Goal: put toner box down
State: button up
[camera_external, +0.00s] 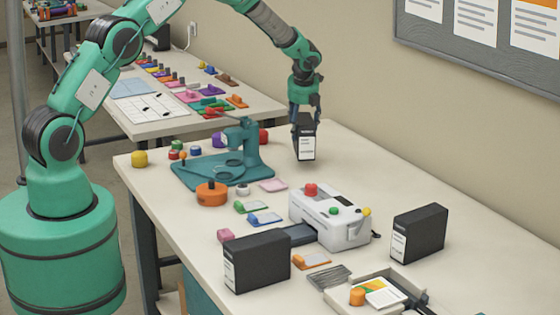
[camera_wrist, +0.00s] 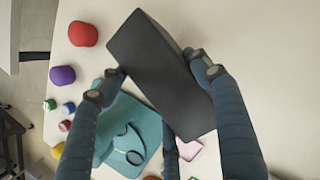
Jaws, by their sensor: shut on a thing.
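A black toner box (camera_external: 306,140) with a white label is held upright by my gripper (camera_external: 304,110) at the back of the table, beyond the teal press. The fingers are shut on its upper part. Two similar black toner boxes stand on the table, one at the front left (camera_external: 257,262) and one at the right (camera_external: 420,233).
The teal press (camera_external: 225,165) stands left of the held box; its base also shows in the wrist view (camera_wrist: 130,135). A white laminator (camera_external: 330,215) stands in front. Small coloured items, including an orange roll (camera_external: 211,193), lie around the press. The table is clear right of the held box.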

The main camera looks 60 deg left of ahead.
jog(key=shift+w+a, duration=0.2)
jog(key=shift+w, duration=0.35)
jog(key=shift+w+a, duration=0.2)
jog(key=shift+w, duration=0.35)
jog(key=shift+f+b, duration=0.35)
jog(key=shift+f, duration=1.4)
jog(key=shift+f, duration=0.1)
jog(key=o, duration=1.6)
jog(key=p+v, duration=0.1)
jog(key=v, duration=1.1)
jog(key=shift+s, duration=0.15)
jog(key=shift+d, duration=0.1)
